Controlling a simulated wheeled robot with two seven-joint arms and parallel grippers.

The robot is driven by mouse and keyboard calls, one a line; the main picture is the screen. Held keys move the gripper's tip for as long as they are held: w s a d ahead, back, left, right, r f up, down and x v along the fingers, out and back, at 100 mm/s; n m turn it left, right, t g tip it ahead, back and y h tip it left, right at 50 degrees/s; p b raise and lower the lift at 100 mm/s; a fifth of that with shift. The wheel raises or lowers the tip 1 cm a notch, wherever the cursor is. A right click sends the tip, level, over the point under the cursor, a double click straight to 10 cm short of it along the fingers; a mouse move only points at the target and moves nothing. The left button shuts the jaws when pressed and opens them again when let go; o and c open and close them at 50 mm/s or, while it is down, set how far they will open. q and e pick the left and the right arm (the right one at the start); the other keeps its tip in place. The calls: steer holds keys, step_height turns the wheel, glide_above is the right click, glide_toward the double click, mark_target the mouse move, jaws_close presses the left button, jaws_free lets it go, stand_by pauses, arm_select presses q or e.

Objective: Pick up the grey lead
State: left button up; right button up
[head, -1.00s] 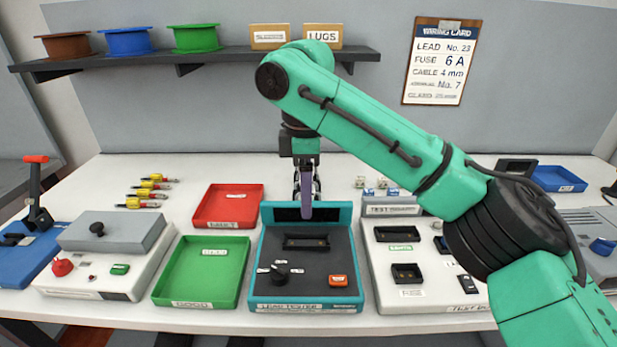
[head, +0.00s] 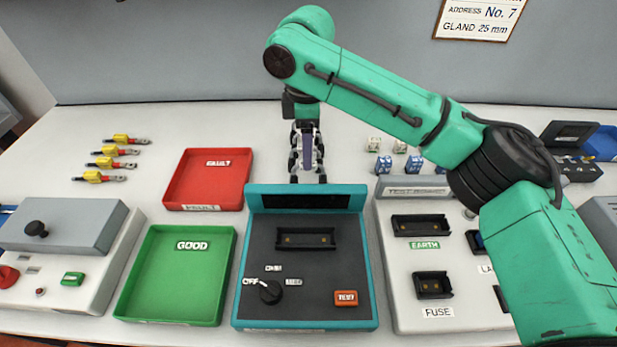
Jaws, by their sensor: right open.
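I cannot make out a grey lead for certain in the head view. My right gripper (head: 307,172) hangs pointing down behind the teal-framed tester (head: 262,290), over the white bench. It is open. A slim purple-grey piece (head: 307,152) shows between its dark fingers; I cannot tell whether this is part of the gripper or a thing behind it. What lies directly under the gripper is hidden. My left gripper is out of the picture.
A red FAULT tray (head: 172,185) and a green GOOD tray (head: 137,272) stand left of the tester. Several yellow-sleeved lugs (head: 115,152) lie at far left. A test board (head: 400,290) stands right, with small blue and white blocks (head: 384,165) behind it.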

steer(key=f, duration=0.4)
steer(key=shift+s+d+f+p, duration=0.15)
steer(key=shift+s+f+p, duration=0.05)
steer(key=shift+p, duration=0.1)
steer(key=shift+f, duration=0.25)
jaws_close()
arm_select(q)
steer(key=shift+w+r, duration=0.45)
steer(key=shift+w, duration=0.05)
arm_select(e)
steer(key=shift+r, duration=0.15)
